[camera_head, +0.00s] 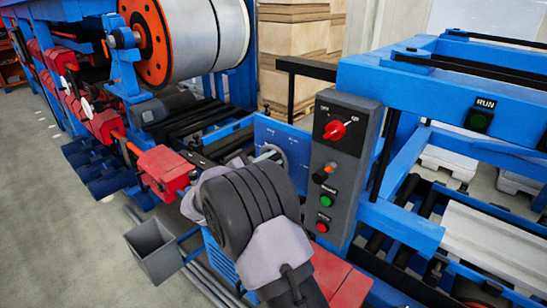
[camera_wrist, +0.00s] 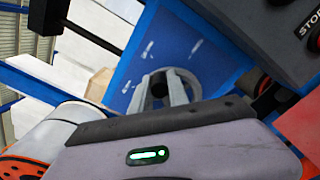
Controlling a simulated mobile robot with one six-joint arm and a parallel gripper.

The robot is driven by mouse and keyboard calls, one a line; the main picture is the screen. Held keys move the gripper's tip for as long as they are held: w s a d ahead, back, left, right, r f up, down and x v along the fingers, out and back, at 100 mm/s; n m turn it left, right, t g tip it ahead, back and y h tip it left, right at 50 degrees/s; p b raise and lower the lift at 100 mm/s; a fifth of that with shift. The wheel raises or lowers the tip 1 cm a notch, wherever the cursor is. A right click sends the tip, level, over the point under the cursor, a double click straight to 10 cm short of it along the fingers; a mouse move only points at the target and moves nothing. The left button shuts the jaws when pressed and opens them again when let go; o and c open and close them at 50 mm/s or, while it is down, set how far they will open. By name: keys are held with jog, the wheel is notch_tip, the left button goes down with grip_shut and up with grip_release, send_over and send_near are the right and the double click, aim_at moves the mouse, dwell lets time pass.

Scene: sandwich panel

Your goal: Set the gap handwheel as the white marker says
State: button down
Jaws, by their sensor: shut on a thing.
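The gap handwheel (camera_wrist: 190,77) is a grey ring in front of a blue panel (camera_wrist: 173,28) in the wrist view. In the head view, a small part of the handwheel (camera_head: 270,152) shows past my arm. My gripper (camera_wrist: 160,90) is at the wheel, with its two grey fingers either side of a dark knob-like piece (camera_wrist: 158,84), shut on it. White marks (camera_wrist: 200,48) are on the panel around the wheel; the head view shows small pale marks (camera_head: 286,143) too. They are too blurred to read. My wrist hides the lower part of the wheel.
A grey control box (camera_head: 345,160) with a red rotary switch, an orange-tipped knob, and green and red buttons stands close to the right of the wheel. Red blocks (camera_head: 165,170) and a grey bin (camera_head: 155,250) are left. Open floor lies at far left.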

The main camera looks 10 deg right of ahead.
jog(key=shift+w+a+r+n+p, duration=0.2)
jog(key=shift+n+p, duration=0.3)
jog(key=shift+n, duration=0.2)
jog(key=shift+w+a+r+n+p, duration=0.15)
jog(key=shift+w+n+p, duration=0.1)
jog(key=shift+n+p, duration=0.35)
jog(key=shift+w+a+r+n+p, duration=0.1)
jog(key=shift+w+a+n+p, duration=0.2)
jog(key=shift+n, duration=0.5)
jog(key=shift+d, duration=0.15)
jog(key=c, duration=1.3)
grip_release()
jog(key=p+v, duration=0.1)
jog(key=v, duration=1.6)
jog(key=shift+s+p, duration=0.15)
jog(key=shift+p, duration=0.15)
